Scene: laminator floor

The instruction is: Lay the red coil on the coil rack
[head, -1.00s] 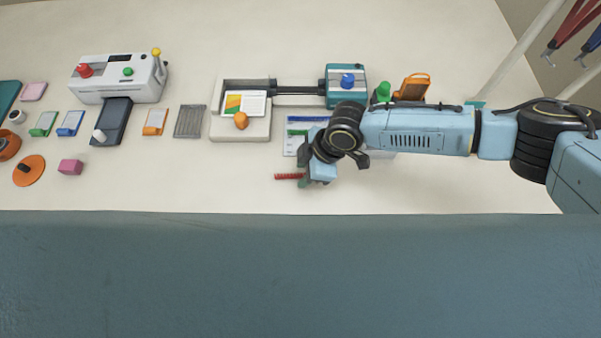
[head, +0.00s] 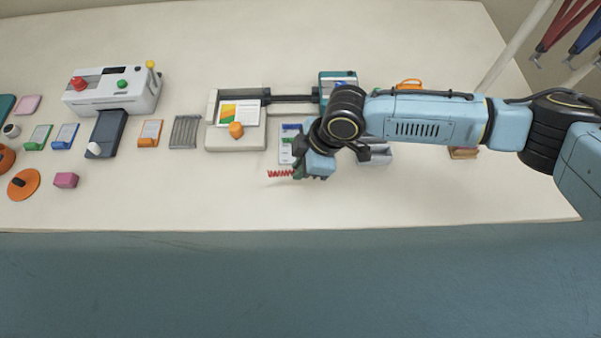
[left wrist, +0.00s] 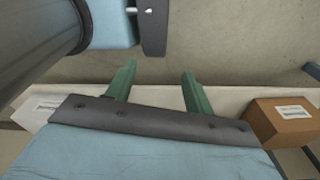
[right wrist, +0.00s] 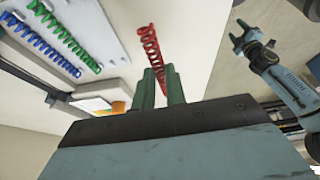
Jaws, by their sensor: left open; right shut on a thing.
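The red coil (head: 280,173) is held by one end in my right gripper (head: 298,173), its free part sticking out to the left. In the right wrist view the red coil (right wrist: 152,45) extends beyond the shut green fingers (right wrist: 165,82). The coil rack (head: 287,145) is a pale board just beyond the coil, partly hidden by my right arm. In the right wrist view the rack (right wrist: 95,20) carries a green coil (right wrist: 70,30) and a blue coil (right wrist: 45,47). My left gripper (left wrist: 158,72) is open and empty, away from the table top.
A paper trimmer (head: 237,142) with an orange knob stands left of the rack. A white laminator (head: 115,92) is further left, with several small cards and a pink block (head: 66,180). A grey bin (head: 374,155) is right of my gripper. The table front is clear.

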